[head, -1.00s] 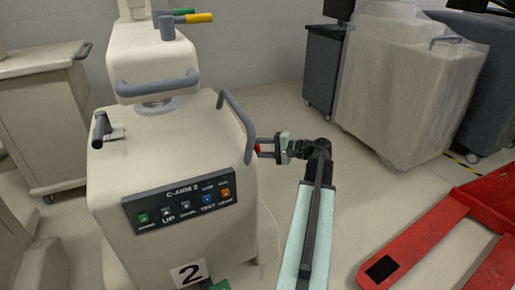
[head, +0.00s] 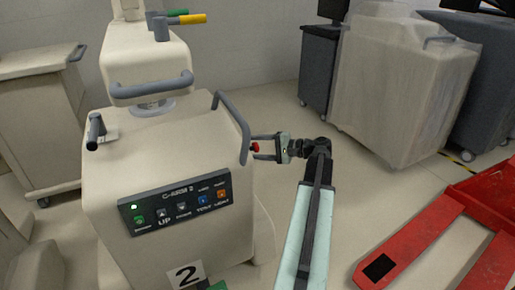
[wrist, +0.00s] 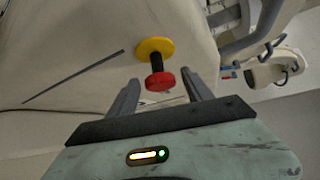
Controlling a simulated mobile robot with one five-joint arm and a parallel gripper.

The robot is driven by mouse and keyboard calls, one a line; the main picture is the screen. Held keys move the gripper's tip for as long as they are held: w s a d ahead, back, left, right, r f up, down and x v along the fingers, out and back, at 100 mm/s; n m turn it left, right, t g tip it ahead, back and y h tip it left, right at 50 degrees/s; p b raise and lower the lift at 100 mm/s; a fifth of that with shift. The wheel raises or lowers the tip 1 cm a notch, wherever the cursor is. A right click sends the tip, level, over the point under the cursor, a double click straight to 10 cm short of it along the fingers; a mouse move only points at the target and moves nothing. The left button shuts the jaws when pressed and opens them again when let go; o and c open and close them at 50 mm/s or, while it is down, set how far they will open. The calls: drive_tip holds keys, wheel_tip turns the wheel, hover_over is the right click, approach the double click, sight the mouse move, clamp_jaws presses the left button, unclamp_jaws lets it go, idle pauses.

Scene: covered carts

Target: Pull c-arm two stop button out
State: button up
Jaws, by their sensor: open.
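The stop button is a red knob (wrist: 160,80) on a dark stem, standing out from a yellow round base (wrist: 155,49) on the side of the C-arm 2 cart (head: 110,170). In the head view the red knob (head: 256,148) shows beside the cart's right side. My gripper (head: 253,147) is open around it. In the wrist view my gripper (wrist: 162,77) has one finger on each side of the knob, with gaps between. A green lamp (head: 134,207) is lit on the cart's control panel (head: 178,203).
A grey handle (head: 233,128) rises just left of my gripper. A red pallet jack (head: 420,240) lies on the floor at right. Covered carts (head: 405,85) stand at the back right. Floor between is clear.

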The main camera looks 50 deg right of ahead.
drive_tip(key=p+v, duration=0.1)
drive_tip(key=v, duration=0.7)
drive_tip(key=shift+f, duration=0.1)
